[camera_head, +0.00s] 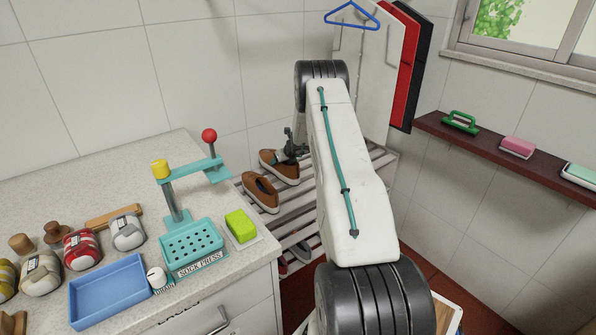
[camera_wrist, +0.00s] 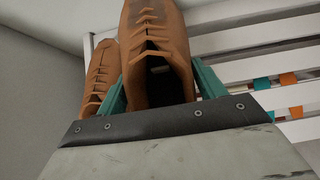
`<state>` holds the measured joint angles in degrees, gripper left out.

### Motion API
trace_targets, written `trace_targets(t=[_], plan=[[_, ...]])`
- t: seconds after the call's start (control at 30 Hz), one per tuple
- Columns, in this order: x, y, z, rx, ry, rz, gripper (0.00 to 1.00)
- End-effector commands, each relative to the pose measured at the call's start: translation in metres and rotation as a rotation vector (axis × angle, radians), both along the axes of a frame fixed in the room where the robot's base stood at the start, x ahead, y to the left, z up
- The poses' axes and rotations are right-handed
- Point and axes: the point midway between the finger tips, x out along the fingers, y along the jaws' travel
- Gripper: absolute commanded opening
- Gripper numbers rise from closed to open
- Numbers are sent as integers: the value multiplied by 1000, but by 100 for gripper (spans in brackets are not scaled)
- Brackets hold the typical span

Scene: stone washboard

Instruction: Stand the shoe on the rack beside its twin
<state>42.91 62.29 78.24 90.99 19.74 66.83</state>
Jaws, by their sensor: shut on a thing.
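A brown laced shoe (camera_wrist: 157,35) is between the teal fingers of my gripper (camera_wrist: 160,90) in the wrist view, its open top facing the camera. In the head view this shoe (camera_head: 276,168) is at the far side of the pair, with my dark gripper (camera_head: 290,152) at its right end, partly hidden by my arm. Its brown twin (camera_head: 261,193) stands nearer on the slatted white rack (camera_head: 296,191); it also shows at the left in the wrist view (camera_wrist: 101,75). The two shoes are side by side. Whether the held shoe's sole touches the slats I cannot tell.
The stone counter (camera_head: 120,180) at left carries a teal sock press (camera_head: 192,242), a blue tray (camera_head: 108,290) and a yellow-green sponge (camera_head: 240,226). Other shoes (camera_head: 301,250) sit lower in the rack. A dark red shelf (camera_head: 490,146) runs along the right wall.

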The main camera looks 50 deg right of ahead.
Motion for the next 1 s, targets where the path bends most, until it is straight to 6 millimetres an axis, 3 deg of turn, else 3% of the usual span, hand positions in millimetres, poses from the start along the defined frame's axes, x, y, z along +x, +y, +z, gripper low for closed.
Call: trace_targets(t=[0.1,0.33,0.5,0.9,0.93,1.0], plan=[[0,0,-21,1,0,1,38],[0,0,-39,1,-2,0,38],[0,0,-64,2,-1,1,38],[0,0,-72,0,-1,1,38],[0,0,-73,0,-1,1,74],[0,0,-72,0,-1,1,91]])
